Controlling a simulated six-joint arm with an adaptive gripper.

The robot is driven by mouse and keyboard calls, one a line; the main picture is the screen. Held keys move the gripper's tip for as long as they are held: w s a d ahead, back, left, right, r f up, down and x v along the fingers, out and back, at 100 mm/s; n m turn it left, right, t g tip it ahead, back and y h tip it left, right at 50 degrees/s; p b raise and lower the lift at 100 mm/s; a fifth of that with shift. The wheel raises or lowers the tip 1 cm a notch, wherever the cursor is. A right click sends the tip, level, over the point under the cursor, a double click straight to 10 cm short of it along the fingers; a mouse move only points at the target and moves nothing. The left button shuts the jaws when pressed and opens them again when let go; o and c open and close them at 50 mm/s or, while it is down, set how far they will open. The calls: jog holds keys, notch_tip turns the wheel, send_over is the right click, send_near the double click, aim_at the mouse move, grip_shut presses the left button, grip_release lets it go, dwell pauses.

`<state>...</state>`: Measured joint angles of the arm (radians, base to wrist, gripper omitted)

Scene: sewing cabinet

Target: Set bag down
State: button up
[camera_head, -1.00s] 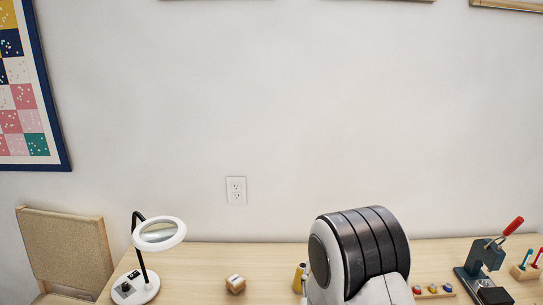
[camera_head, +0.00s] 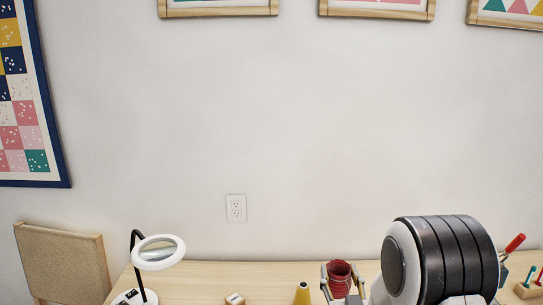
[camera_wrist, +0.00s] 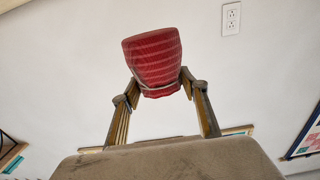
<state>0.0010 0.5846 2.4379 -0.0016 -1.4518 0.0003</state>
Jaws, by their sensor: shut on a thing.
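A red ribbed bag (camera_head: 339,279), open at the top, is between the fingers of my gripper (camera_head: 341,284) at the lower middle of the head view. In the wrist view the red bag (camera_wrist: 154,60) sits between the two fingertips of my gripper (camera_wrist: 160,89), with a light band around its narrow end. My gripper is shut on the bag. The bag appears over the wooden table (camera_head: 210,272); the frame's lower edge cuts off the gripper, so I cannot tell the gap below.
A yellow cone (camera_head: 302,293) stands just left of the bag. A red-handled press (camera_head: 514,244) and a wooden tool holder (camera_head: 529,289) are at the right. The wall (camera_head: 300,130) is behind.

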aim_at(349, 284)
jog(key=shift+d+f, duration=0.2)
dwell(0.4)
jog(key=shift+w+d+f+n+y, duration=0.1)
jog(key=shift+d+f+n+y, duration=0.2)
jog(key=shift+y, duration=0.2)
jog(key=shift+d+f+n+y, duration=0.5)
jog(key=shift+d+f+y, duration=0.15)
jog(key=shift+y, duration=0.15)
jog(key=s+d+f+n+g+y, duration=0.1)
jog(key=s+d+f+n+y, duration=0.1)
jog(key=s, duration=0.5)
jog(key=s+d+f+n+g+y, duration=0.2)
jog(key=s+d+f+n+y, duration=0.1)
jog(key=s+y, duration=0.2)
jog(key=s+d+f+n+g+y, duration=0.2)
jog(key=s+d+f+y, duration=0.1)
jog(key=s, duration=0.6)
jog(key=shift+n, duration=0.3)
jog(key=shift+s+f, duration=0.1)
jog(key=shift+f, duration=2.75)
